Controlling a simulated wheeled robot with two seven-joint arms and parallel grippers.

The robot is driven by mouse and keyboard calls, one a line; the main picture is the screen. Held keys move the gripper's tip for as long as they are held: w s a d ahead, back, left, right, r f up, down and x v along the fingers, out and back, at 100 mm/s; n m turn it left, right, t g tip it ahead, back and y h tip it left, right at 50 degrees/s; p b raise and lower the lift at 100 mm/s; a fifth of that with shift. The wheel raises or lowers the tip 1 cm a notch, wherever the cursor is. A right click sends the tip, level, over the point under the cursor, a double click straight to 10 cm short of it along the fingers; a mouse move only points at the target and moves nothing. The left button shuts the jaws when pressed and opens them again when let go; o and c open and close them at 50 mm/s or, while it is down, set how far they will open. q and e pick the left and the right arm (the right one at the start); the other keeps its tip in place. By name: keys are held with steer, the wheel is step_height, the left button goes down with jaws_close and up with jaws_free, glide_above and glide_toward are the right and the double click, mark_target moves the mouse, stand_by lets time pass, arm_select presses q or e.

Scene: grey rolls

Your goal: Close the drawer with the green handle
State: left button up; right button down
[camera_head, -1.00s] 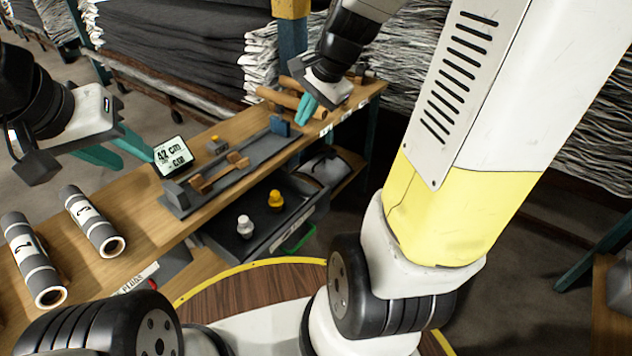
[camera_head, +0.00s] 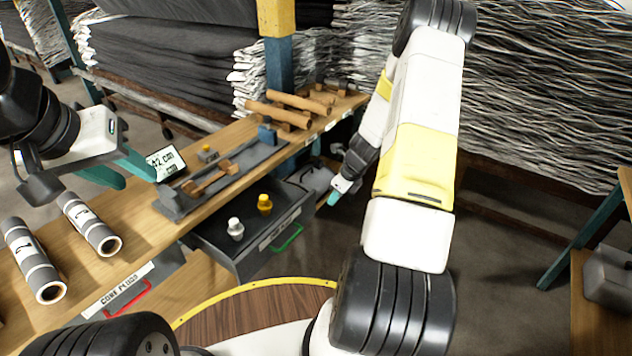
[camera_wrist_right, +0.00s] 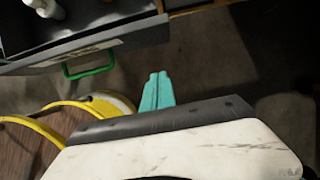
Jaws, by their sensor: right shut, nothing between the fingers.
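The dark grey drawer (camera_head: 262,262) stands pulled out below the bench top, with its green handle (camera_head: 287,238) on the front. A white object (camera_head: 236,229) and a yellow one (camera_head: 265,204) stand inside it. In the right wrist view the green handle (camera_wrist_right: 90,66) shows at the upper left. My right gripper (camera_head: 333,198) is shut and empty, to the right of the drawer front and apart from it; its teal fingers (camera_wrist_right: 158,90) are together in the wrist view. My left gripper (camera_head: 138,176) has its teal fingers spread, empty, above the bench by the small display.
A drawer with a red handle (camera_head: 127,299) sits further left, its front labelled. Two grey rolls (camera_head: 35,262) lie on the bench (camera_head: 135,235). A small display (camera_head: 166,162) and a grey fixture (camera_head: 215,182) stand there too. The floor right of the drawer is clear.

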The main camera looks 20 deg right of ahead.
mark_target(311, 213)
steer(key=w+a+f, duration=0.4)
steer(key=w+f, duration=0.1)
steer(key=f, duration=0.2)
steer(key=shift+w, duration=0.2)
steer(key=shift+w+a, duration=0.1)
steer(key=shift+a, duration=0.1)
